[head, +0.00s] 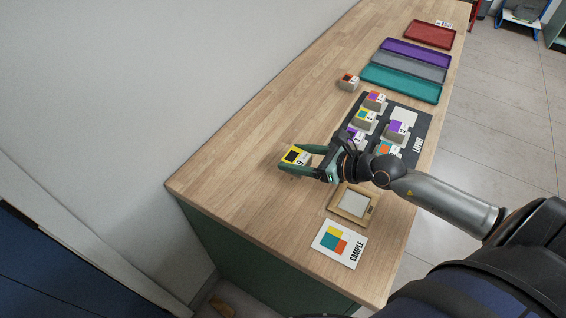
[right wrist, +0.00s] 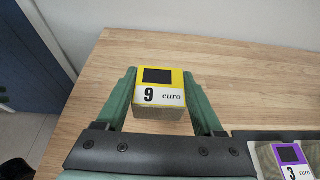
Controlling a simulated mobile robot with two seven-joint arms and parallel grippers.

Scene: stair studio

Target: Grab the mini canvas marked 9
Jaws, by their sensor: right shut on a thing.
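The mini canvas marked 9 (head: 297,156) is a small block with a yellow top, a black square and a white label. It is at the left part of the counter in the head view. In the right wrist view the canvas (right wrist: 159,92) reads "9 euro" and sits between the two green fingers. My right gripper (head: 302,163) is shut on it; the wrist view shows the gripper (right wrist: 163,98) with a finger on each side. Whether the canvas touches the counter is hard to tell. My left gripper is not in view.
A dark layout board (head: 423,124) holds several other mini canvases, partly behind my right arm. Another canvas (head: 348,82) stands alone on the wood. A framed pad (head: 353,203) and a SAMPLE card (head: 340,243) lie nearer. Teal (head: 401,83), grey, purple and red (head: 430,34) trays lie farther back.

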